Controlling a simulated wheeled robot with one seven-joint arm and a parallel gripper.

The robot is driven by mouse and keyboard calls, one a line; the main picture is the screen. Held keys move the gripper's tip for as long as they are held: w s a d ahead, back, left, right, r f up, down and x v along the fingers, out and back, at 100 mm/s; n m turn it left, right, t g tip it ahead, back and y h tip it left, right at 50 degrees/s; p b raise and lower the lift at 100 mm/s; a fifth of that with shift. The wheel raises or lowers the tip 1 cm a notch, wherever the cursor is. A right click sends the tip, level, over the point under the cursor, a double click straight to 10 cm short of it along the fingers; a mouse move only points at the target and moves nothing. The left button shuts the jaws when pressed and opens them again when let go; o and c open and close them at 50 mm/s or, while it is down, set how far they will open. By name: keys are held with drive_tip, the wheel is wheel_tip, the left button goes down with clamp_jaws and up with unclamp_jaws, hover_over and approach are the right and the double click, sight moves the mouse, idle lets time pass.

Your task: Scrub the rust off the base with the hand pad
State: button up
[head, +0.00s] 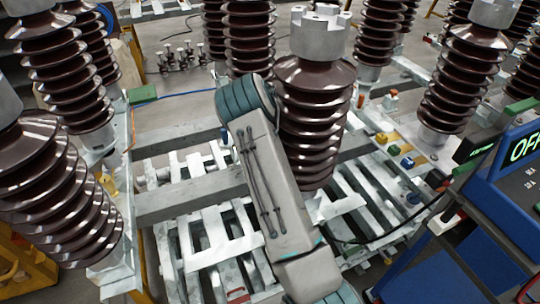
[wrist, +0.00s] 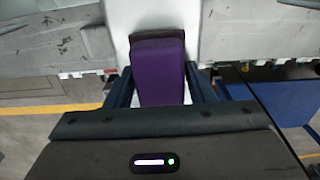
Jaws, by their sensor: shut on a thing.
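In the wrist view, my gripper (wrist: 160,90) is shut on a purple block-shaped hand pad (wrist: 158,72), with a dark blue finger on each side of it. The pad's far end lies over a pale base surface (wrist: 215,15); I cannot tell whether it touches. A dark brown strip (wrist: 190,42) shows around the pad's far edge; whether it is rust or part of the pad is unclear. In the head view my arm crosses the middle, and the gripper and pad are hidden.
Tall brown ribbed insulators (head: 315,120) stand close on both sides of my arm. Grey steel beams (head: 190,198) and white slatted pallets (head: 205,245) lie below. A blue console (head: 510,185) with a lit display is at the right.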

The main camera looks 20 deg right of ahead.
drive_tip(key=shift+s+d, duration=0.2)
drive_tip(key=shift+d, duration=1.1)
drive_tip(key=shift+a+f, duration=0.25)
drive_tip(key=shift+a, duration=0.45)
drive_tip(key=shift+a+f, duration=0.2)
drive_tip(key=shift+a, duration=0.45)
drive_tip(key=shift+a+r+p, duration=0.15)
drive_tip(key=shift+a+p, duration=0.15)
drive_tip(key=shift+a, duration=0.8)
drive_tip(key=shift+a+r+p, duration=0.15)
drive_tip(key=shift+a+p, duration=0.1)
drive_tip(key=shift+a, duration=0.8)
drive_tip(key=shift+w+d+r, duration=0.1)
drive_tip(key=shift+r, duration=0.25)
drive_tip(key=shift+r+p, duration=2.05)
drive_tip(key=shift+r, duration=0.6)
